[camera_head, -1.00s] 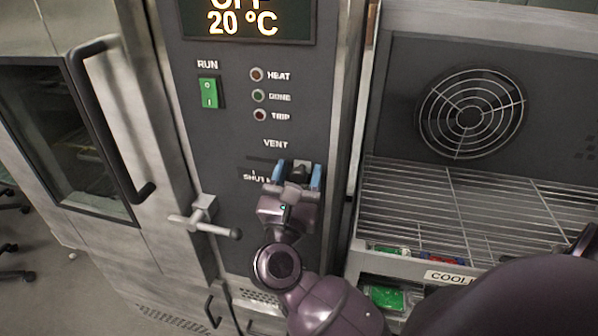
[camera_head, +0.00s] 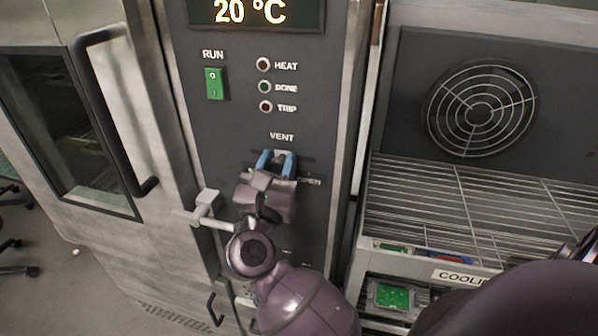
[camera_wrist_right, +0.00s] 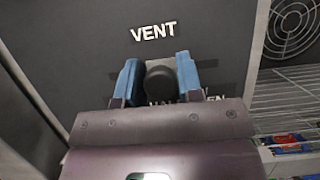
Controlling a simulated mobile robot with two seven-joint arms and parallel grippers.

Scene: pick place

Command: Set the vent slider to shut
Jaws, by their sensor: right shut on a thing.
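The vent slider's dark knob (camera_wrist_right: 161,80) sits below the VENT label on the oven's control panel (camera_head: 232,135). In the right wrist view it stands between the blue fingertips of my right gripper (camera_head: 275,163). My right gripper (camera_wrist_right: 160,82) is shut on the knob. The OPEN label (camera_head: 309,182) shows just right of the gripper. My left gripper is not in view.
A door latch handle (camera_head: 210,212) sticks out close to the left of my right wrist. A green RUN switch (camera_head: 214,84) and several lamps are above. At right is a wire cooling rack (camera_head: 480,210) with a fan grille (camera_head: 478,115).

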